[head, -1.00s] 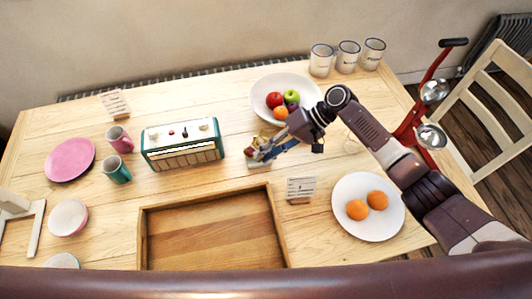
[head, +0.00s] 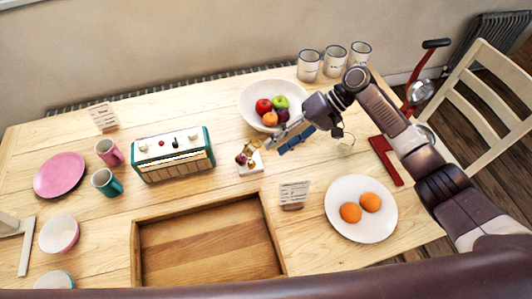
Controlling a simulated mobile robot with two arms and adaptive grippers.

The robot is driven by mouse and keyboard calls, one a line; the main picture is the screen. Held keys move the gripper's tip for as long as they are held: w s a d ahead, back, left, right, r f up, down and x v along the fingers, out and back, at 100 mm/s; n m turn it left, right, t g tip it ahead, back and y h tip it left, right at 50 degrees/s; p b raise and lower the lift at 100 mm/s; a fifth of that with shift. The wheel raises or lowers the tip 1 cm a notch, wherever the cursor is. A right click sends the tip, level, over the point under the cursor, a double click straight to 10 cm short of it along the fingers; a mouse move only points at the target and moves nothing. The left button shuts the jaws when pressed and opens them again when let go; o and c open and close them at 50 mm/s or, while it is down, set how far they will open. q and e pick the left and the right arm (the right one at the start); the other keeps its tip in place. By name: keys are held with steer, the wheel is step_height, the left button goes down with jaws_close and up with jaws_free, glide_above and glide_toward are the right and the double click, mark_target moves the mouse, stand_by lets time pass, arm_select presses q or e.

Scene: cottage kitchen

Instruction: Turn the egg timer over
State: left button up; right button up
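A small object with gold and dark red parts, which looks like the egg timer (head: 248,153), is on a pale base near the middle of the table, right of the green and white box. Its details are too small to tell whether it stands or lies. My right gripper (head: 274,146) is just right of it, apart from it. Its grey finger and blue-padded finger are spread with a gap between them, and nothing shows in it. My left gripper is not in view.
A fruit bowl (head: 247,100) is behind my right gripper. A small card (head: 294,194) and a plate with oranges (head: 345,226) are nearer. A wooden tray (head: 137,250) lies in front. The green and white box (head: 175,155) stands left. Mugs are at the back.

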steer(key=shift+v, duration=1.6)
steer(key=h+p, duration=0.4)
glide_toward(254, 163)
steer(key=a+h, duration=0.1)
steer(key=a, duration=0.1)
steer(key=shift+t, duration=0.5)
steer(key=x, duration=0.2)
steer(key=p+x, duration=0.1)
steer(key=x, duration=0.2)
steer(key=p+x, duration=0.1)
steer(key=x, duration=0.2)
steer(key=shift+s+d+f, duration=0.2)
steer(key=shift+s+d, duration=0.15)
steer(key=shift+s, duration=0.05)
jaws_close()
